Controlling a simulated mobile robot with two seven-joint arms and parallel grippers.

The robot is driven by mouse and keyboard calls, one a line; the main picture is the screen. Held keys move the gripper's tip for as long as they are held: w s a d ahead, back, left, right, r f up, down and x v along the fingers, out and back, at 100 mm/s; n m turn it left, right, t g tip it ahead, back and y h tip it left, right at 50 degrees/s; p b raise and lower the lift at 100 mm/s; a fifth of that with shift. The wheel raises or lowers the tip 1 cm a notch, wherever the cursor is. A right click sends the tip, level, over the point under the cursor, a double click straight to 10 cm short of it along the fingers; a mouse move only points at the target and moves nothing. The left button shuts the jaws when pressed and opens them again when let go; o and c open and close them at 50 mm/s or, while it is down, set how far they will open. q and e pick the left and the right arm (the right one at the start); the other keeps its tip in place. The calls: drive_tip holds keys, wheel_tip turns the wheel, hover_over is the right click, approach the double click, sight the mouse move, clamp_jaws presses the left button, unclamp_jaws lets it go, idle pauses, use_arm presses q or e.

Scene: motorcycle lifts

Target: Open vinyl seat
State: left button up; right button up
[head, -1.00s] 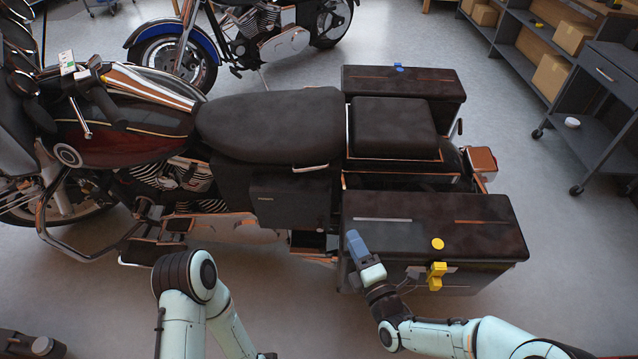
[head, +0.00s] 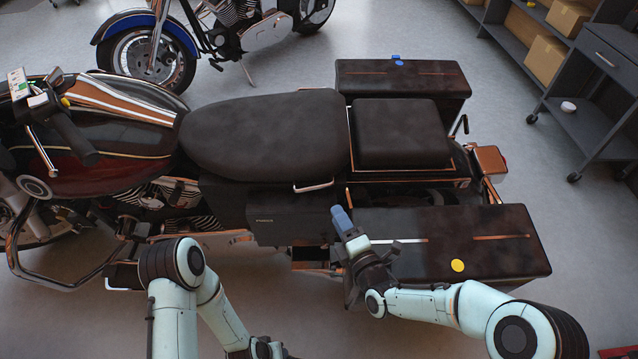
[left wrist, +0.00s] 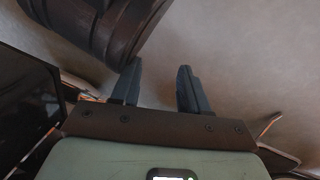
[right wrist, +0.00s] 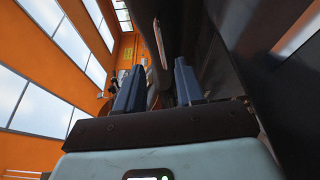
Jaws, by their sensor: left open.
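The black vinyl seat (head: 265,135) lies flat and closed on the near motorcycle. A silver handle (head: 314,186) sits on its near lower edge. My right gripper (head: 341,220) is just below and right of that handle, apart from it, beside the near saddlebag's front corner. In the right wrist view my right gripper (right wrist: 157,78) has its two blue fingers spread and empty, with a pale metal strip (right wrist: 162,45) beyond them, probably the handle. My left gripper is low in the head view, its tips unclear. In the left wrist view my left gripper (left wrist: 157,88) is open and empty over the floor.
A near saddlebag (head: 470,240) with a yellow disc sits under my right forearm. A far saddlebag (head: 440,80) and a square rear pad (head: 402,133) are behind it. A blue motorcycle (head: 150,55) and shelves (head: 540,60) stand farther back.

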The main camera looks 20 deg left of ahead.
sight(321, 185)
drive_tip(key=b+x, duration=0.2)
drive_tip(key=x, duration=0.8)
drive_tip(key=shift+w+a, duration=0.2)
drive_tip(key=shift+w, duration=0.05)
use_arm(q)
drive_tip(key=s+f+g, duration=0.2)
drive_tip(key=s+f, duration=0.2)
drive_tip(key=s, duration=0.1)
drive_tip(key=shift+a, duration=0.35)
use_arm(e)
drive_tip(key=shift+w+a, duration=0.35)
drive_tip(key=shift+w, duration=0.05)
clamp_jaws()
